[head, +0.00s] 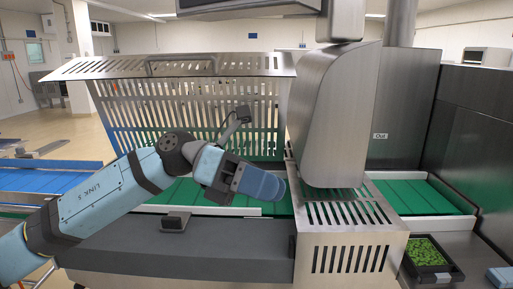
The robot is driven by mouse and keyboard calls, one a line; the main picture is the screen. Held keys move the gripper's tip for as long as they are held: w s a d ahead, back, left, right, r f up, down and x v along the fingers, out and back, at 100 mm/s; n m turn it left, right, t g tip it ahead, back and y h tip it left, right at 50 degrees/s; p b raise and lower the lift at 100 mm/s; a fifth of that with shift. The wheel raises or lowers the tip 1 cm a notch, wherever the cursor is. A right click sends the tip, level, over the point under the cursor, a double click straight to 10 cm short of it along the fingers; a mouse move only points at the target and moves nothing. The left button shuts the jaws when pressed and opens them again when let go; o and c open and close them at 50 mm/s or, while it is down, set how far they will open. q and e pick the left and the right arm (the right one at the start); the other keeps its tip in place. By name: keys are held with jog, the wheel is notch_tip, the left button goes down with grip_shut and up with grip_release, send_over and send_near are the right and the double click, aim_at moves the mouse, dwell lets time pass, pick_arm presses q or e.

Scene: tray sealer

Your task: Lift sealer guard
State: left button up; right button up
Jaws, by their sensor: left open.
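The sealer guard (120,68) is a slotted stainless steel cover at the left of the machine, with a sloped upper panel and a slotted panel hanging below it. A bar handle (181,66) runs along its upper panel. My left gripper (262,184) is in front of the guard's right part, below and to the right of the handle, apart from the handle. It is open, and nothing shows between its fingers. The arm hides part of the lower slots and belt. My right gripper is out of view.
A steel sealing head (335,115) stands just right of the guard, above a slotted housing (350,240). A green belt (425,197) leads out to the right. A black tray of green food (430,258) sits at lower right. A grey ledge (235,250) lies in front.

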pick_arm(q)
jog(key=w+a+f+m+t+y, duration=0.1)
jog(key=w+a+f+m+t, duration=0.15)
jog(key=f+m+t, duration=0.75)
jog(key=w+a+f+m+t+y, duration=0.1)
jog(key=a+f+m+t, duration=0.3)
jog(key=f+m+t, duration=0.6)
jog(key=w+a+f+m+t+y, duration=0.1)
jog(key=a+f+m+t, duration=0.35)
jog(key=f+m, duration=0.6)
jog(key=s+a+f+n+g+y, duration=0.3)
jog(key=s+a+f+n+y, duration=0.1)
jog(key=s+f, duration=0.6)
jog(key=s+a+f+n+g+y, duration=0.45)
jog(key=s+f, duration=0.35)
jog(key=f, duration=0.5)
notch_tip(320, 180, up, 12)
jog(key=s+a+p, duration=0.1)
jog(key=s+p, duration=0.1)
jog(key=p, duration=1.2)
jog(key=shift+a+m+t, duration=0.3)
jog(key=shift+t, duration=0.1)
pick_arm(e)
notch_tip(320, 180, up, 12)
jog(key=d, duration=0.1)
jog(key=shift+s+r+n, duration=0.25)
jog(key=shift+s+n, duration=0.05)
